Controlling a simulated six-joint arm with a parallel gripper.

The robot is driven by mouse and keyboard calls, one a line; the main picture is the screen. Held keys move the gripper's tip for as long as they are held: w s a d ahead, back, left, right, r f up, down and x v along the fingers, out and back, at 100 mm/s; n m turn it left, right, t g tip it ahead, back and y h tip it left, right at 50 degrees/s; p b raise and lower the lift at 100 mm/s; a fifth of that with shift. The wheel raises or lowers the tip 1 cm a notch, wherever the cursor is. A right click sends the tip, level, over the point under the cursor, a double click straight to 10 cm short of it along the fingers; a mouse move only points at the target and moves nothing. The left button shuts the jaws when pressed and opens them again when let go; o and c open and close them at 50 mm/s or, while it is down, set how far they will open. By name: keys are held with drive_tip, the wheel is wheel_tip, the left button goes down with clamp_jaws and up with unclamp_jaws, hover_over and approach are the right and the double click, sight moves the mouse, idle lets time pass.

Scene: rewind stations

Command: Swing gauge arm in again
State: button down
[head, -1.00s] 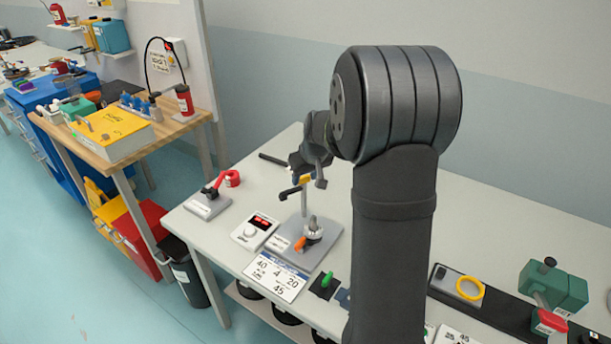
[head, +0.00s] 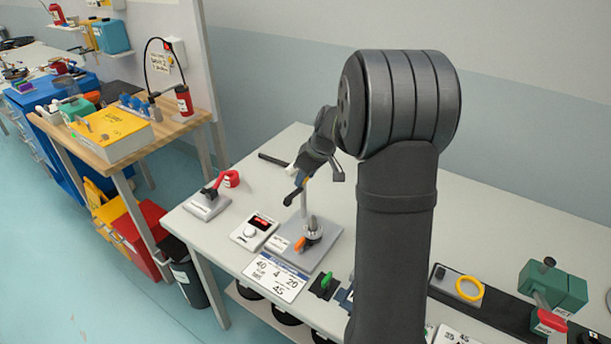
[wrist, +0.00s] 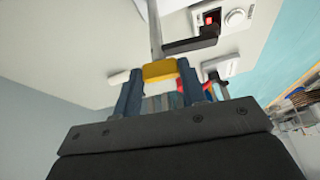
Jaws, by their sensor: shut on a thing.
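The gauge station is a grey base plate (head: 318,252) with a thin upright post (head: 304,212) and a metal spindle (head: 312,229) with an orange part at its foot. The gauge arm is black; in the wrist view the black arm (wrist: 193,43) reaches right from the post (wrist: 155,32). A yellow block (wrist: 160,71) at the post sits between my fingers. My gripper (head: 315,184) is at the top of the post, shut on this yellow block, which is mostly hidden in the head view. In the wrist view my gripper (wrist: 162,88) shows both blue-grey fingers beside the block.
A red-digit display box (head: 254,231) stands left of the plate, with a red-handled device (head: 211,202) beyond. A number card (head: 276,276) and a green switch (head: 325,284) lie in front. A dark rod (head: 276,159) lies behind. The table's back right is clear.

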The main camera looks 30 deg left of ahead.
drive_tip(key=n+g, duration=0.1)
drive_tip(key=n, duration=0.2)
drive_tip(key=n+g+h, duration=0.1)
drive_tip(key=n, duration=0.3)
drive_tip(key=w+n+g, duration=0.1)
drive_tip(key=n+g, duration=0.1)
drive_tip(key=n, duration=0.2)
drive_tip(key=shift+a+h, duration=0.2)
drive_tip(key=shift+h, duration=0.2)
drive_tip(key=shift+n, duration=0.5)
drive_tip(key=c, duration=0.9)
unclamp_jaws()
drive_tip(key=shift+r, duration=0.15)
drive_tip(key=v, duration=1.7)
drive_tip(key=shift+w, duration=0.2)
drive_tip(key=x, duration=1.7)
drive_tip(key=shift+s, duration=0.2)
